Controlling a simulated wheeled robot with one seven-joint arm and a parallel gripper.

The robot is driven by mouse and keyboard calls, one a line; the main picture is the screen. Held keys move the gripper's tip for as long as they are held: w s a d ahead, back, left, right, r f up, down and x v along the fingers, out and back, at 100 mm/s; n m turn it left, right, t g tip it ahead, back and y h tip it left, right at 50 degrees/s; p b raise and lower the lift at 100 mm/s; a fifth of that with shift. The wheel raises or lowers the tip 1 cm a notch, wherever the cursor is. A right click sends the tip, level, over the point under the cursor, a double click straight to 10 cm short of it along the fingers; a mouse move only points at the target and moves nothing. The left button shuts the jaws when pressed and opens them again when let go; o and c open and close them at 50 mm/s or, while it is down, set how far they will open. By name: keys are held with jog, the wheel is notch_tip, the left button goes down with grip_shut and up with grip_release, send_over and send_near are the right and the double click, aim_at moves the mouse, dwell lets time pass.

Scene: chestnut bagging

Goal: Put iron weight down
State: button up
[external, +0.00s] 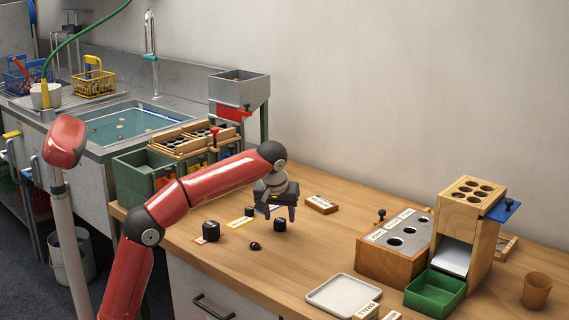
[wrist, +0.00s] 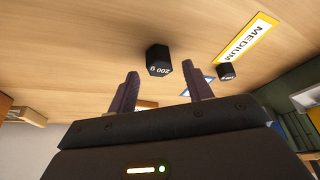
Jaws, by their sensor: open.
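My gripper (external: 278,210) is open above the table, with nothing between its fingers. In the wrist view both dark fingers (wrist: 161,82) are spread apart. A black iron weight (external: 280,225) stands on the bare table just below the fingertips. In the wrist view a black weight marked 200 g (wrist: 158,60) stands just beyond the fingers. A smaller black weight (wrist: 226,71) is by the yellow MEDIUM card (wrist: 250,38). In the external view a larger black weight (external: 211,231) stands on an orange-edged card at the left.
A small dark rounded object (external: 255,246) lies in front of the gripper. A wooden block with holes (external: 395,248), a green tray (external: 435,292) and a white tray (external: 343,296) stand to the right. Green bins (external: 150,178) are behind left. The table between is mostly clear.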

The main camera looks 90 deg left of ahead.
jog(key=p+v, duration=0.3)
jog(key=v, duration=0.7)
jog(key=shift+r, duration=0.1)
